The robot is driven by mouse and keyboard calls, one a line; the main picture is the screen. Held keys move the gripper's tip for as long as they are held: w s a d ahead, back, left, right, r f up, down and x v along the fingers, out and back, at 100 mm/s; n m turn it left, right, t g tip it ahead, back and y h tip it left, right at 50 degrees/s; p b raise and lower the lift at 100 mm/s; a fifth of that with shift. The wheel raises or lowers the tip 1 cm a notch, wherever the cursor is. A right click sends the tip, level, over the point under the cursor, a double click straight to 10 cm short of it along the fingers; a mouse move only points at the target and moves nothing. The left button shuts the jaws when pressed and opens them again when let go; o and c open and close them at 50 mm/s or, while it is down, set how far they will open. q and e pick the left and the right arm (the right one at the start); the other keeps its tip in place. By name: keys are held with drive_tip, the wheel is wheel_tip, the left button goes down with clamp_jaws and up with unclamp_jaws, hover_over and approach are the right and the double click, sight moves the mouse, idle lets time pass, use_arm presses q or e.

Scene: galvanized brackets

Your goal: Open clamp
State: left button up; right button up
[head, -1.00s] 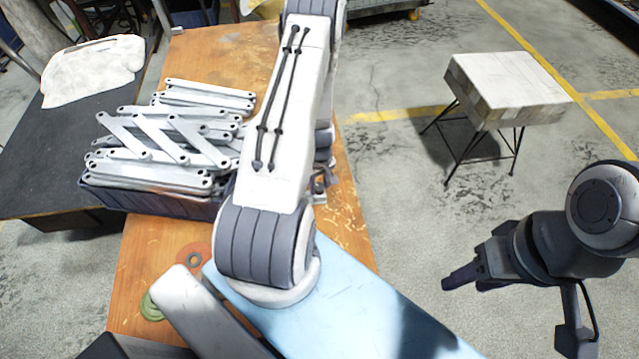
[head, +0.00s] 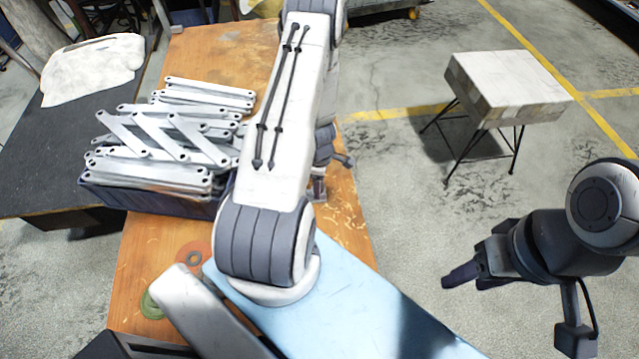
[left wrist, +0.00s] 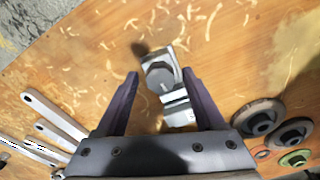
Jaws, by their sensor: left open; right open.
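The clamp (left wrist: 172,100) is a small grey metal piece with a dark round knob on the wooden table. In the left wrist view it shows between the two purple fingers of my left gripper (left wrist: 160,75), which is open, with a gap on either side of it. In the head view the clamp (head: 319,188) is mostly hidden behind my left arm. Only part of my left gripper shows there, just above the clamp. My right gripper (head: 462,277) is open and empty over the floor at the right, well away from the table.
Galvanized brackets (head: 165,140) are stacked in a dark crate (head: 150,200) left of my arm. Several round discs lie on the table (head: 200,60), including a green one (head: 151,306) and a red one (head: 193,254). A wooden stool (head: 505,88) stands at the right on open floor.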

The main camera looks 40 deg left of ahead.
use_arm(q)
drive_tip(key=m, duration=0.8)
drive_tip(key=shift+m, duration=0.4)
drive_tip(key=m, duration=0.5)
drive_tip(key=shift+m, duration=0.4)
drive_tip(key=shift+r+m+p, duration=0.1)
drive_tip(key=shift+m+p, duration=0.3)
drive_tip(key=shift+m, duration=1.3)
